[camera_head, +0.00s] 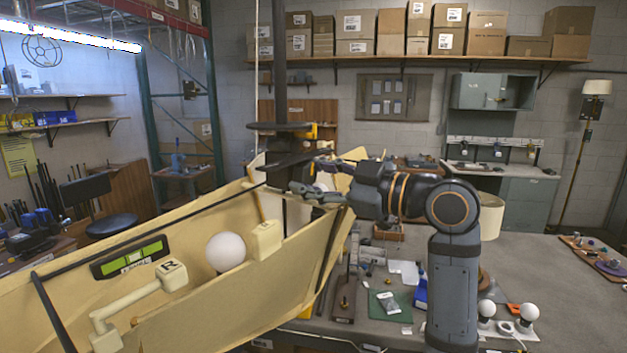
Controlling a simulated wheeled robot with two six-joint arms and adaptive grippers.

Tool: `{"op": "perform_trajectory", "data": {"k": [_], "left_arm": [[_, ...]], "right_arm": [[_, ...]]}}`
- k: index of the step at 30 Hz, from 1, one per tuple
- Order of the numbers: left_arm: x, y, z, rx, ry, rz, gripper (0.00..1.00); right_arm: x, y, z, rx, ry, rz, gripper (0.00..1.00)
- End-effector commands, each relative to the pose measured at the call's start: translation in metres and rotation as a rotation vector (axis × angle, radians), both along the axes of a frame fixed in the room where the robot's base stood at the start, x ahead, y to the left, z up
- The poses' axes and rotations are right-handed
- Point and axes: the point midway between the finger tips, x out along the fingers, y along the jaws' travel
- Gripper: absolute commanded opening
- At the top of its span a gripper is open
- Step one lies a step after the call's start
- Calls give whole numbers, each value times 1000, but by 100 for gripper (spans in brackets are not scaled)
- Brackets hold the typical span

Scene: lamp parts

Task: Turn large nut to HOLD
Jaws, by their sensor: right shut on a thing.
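My right gripper (316,192) reaches in from the right, dark grey with orange rings on its wrist. It is shut on a part at the dark upright post (280,75). The fingers hide most of that part, so I cannot make out whether it is the large nut. I cannot read a HOLD mark. The post rises behind a cream, trough-like shell (255,302). A dark head with an orange piece (311,131) sits on the post above the gripper. My left gripper is not in view.
The shell holds a white ball (226,251), a green level (130,257) and a cream block marked R (171,274). The grey bench (560,295) carries a green mat (389,306), white bulbs (529,311) and a cream shade (490,216). The bench's right middle is mostly clear.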

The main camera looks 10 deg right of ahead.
Motion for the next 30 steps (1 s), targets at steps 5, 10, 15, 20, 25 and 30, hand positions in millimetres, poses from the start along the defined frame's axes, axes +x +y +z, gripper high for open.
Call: {"op": "perform_trajectory", "data": {"k": [5, 10, 15, 20, 25, 30], "left_arm": [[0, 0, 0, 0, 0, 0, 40], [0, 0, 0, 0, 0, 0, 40], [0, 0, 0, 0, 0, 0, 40], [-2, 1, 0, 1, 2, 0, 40], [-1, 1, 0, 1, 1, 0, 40], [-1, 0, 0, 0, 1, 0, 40]], "right_arm": [[0, 0, 1, 0, 0, -1, 12], [0, 0, 0, 1, 0, -1, 66], [0, 0, 0, 1, 0, -1, 66], [-1, -1, 0, 1, 0, -1, 66], [-11, -18, 0, -3, -2, -8, 66], [-31, -41, -1, -6, -3, -9, 66]]}}
